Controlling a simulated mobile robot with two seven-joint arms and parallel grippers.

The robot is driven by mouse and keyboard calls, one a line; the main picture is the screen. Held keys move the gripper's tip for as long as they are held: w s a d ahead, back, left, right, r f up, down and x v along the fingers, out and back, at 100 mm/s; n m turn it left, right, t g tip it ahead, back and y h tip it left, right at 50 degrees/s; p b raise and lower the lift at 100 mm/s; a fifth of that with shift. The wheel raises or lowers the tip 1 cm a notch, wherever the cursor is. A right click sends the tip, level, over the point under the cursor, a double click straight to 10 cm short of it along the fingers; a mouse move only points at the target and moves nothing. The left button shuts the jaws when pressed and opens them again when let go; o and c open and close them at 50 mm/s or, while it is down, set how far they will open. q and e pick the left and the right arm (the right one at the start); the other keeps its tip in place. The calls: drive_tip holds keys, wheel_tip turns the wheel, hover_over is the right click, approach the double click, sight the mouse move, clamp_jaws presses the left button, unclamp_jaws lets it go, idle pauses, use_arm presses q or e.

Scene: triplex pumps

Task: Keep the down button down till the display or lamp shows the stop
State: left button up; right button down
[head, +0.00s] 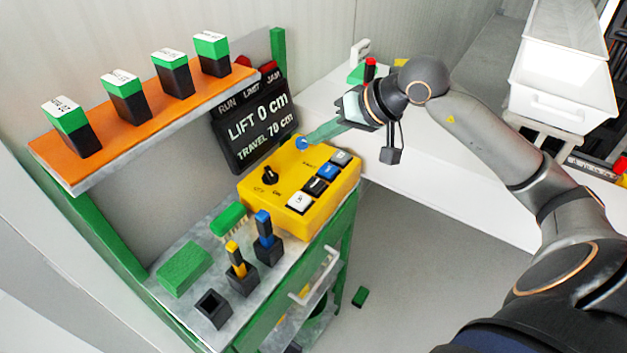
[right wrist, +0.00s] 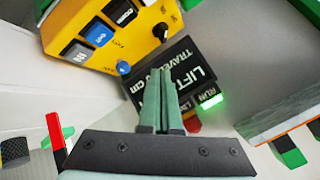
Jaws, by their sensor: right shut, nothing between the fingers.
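The yellow control box (head: 262,198) carries a row of white, black, blue and grey buttons, a black knob (head: 269,175) and a round blue button (head: 302,142). The black display (head: 255,125) reads LIFT 0 cm, TRAVEL 70 cm, with RUN, LIMIT and JAM lamps above. In the right wrist view the RUN lamp (right wrist: 210,101) glows green. My right gripper (head: 306,142) is shut and empty, its tips at the round blue button in the head view. In the right wrist view they overlap the display; contact is unclear. My left gripper is out of view.
An orange shelf (head: 140,120) with several green-and-black blocks stands at the left. A white table (head: 425,150) lies behind my right arm.

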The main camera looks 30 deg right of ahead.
drive_tip(key=b, duration=0.2)
hover_over(310, 182)
drive_tip(key=s+d, duration=0.1)
drive_tip(key=s, duration=0.1)
wheel_tip(310, 182, down, 6)
drive_tip(key=shift+f, duration=0.15)
drive_tip(key=shift+f+b, duration=0.95)
drive_tip(key=shift+b, duration=0.3)
drive_tip(key=shift+f+b, duration=0.35)
drive_tip(key=shift+b, duration=0.15)
idle(0.4)
drive_tip(key=shift+f+b, duration=0.4)
drive_tip(key=shift+b, duration=0.4)
drive_tip(key=shift+f+b, duration=0.6)
drive_tip(key=shift+b, duration=0.2)
idle(3.3)
